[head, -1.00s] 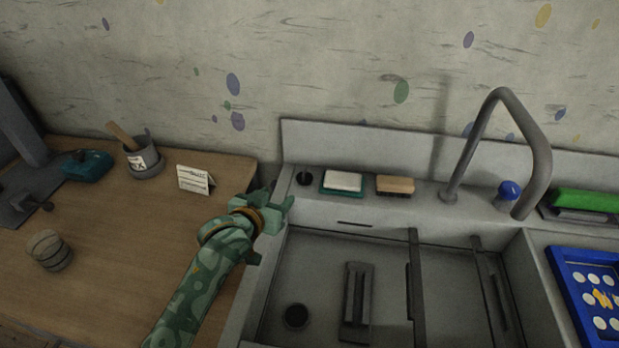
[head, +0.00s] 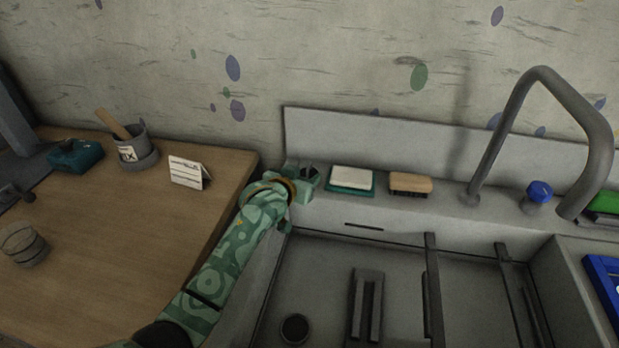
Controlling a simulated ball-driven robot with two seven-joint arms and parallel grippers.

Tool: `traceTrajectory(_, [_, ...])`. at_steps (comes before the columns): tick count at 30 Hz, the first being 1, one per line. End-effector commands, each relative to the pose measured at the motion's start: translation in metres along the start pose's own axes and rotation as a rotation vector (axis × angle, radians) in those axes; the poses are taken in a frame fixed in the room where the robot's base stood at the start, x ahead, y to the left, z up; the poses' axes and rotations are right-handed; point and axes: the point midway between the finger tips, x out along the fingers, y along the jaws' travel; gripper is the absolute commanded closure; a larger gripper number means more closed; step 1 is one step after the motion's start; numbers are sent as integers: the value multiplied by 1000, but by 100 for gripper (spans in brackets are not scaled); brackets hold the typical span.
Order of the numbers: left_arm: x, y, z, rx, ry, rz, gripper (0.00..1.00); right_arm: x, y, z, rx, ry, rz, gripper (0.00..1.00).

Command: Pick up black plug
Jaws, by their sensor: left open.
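The black plug (head: 309,171) sits on the sink's back ledge, near its left end. My left gripper (head: 308,179) is open at the plug, with its fingers beside it. The fingers hide part of the plug, and I cannot tell whether they touch it. My right gripper is not in view.
Right of the plug on the ledge are a white soap in a teal dish (head: 351,180), a brush (head: 410,184), the faucet (head: 480,165) and a blue knob (head: 538,192). The sink basin (head: 395,290) lies in front, with a dark drain (head: 295,329). A card (head: 186,172) stands on the wooden counter.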

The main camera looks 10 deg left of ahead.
Motion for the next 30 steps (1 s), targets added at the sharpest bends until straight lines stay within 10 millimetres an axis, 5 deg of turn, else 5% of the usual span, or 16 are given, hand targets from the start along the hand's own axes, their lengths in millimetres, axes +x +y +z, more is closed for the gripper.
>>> traceTrajectory(4, [24,0,6,-1,-4,1,47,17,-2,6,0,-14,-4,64])
traceTrajectory(12, [26,0,1,0,-1,1,47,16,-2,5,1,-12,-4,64])
traceTrajectory(16, [26,0,2,0,-2,0,80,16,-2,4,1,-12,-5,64])
traceTrajectory(30, [23,-1,-1,1,-2,-1,80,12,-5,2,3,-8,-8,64])
